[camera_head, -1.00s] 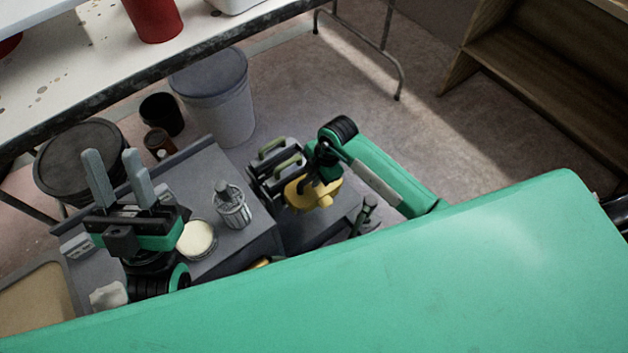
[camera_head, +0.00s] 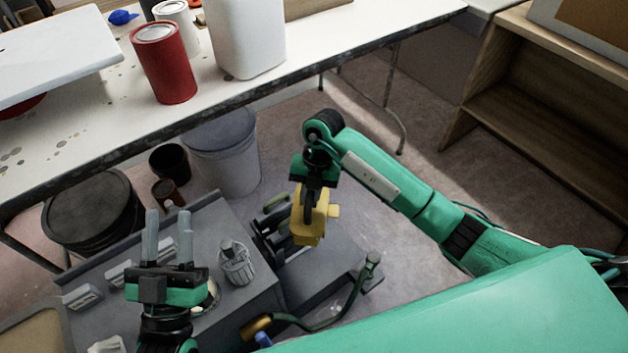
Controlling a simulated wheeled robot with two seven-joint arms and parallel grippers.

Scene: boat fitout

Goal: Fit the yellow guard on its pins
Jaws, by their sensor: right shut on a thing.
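The yellow guard (camera_head: 303,232) is a blocky yellow piece with a small stub on its right side. My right gripper (camera_head: 309,205) is shut on it and holds it up, hanging below the wrist, in front of the grey unit with green handles. The gripper's fingers partly hide the guard. My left gripper (camera_head: 168,240) is at the lower left, its two grey fingers pointing up and apart, with nothing between them. I cannot make out the guard's pins.
A grey bench top (camera_head: 225,215) holds a metal canister (camera_head: 236,262) and small blocks. A white table (camera_head: 120,80) at the back carries a red can (camera_head: 163,62) and a white container (camera_head: 245,38). Buckets stand below it. Open floor lies right of them.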

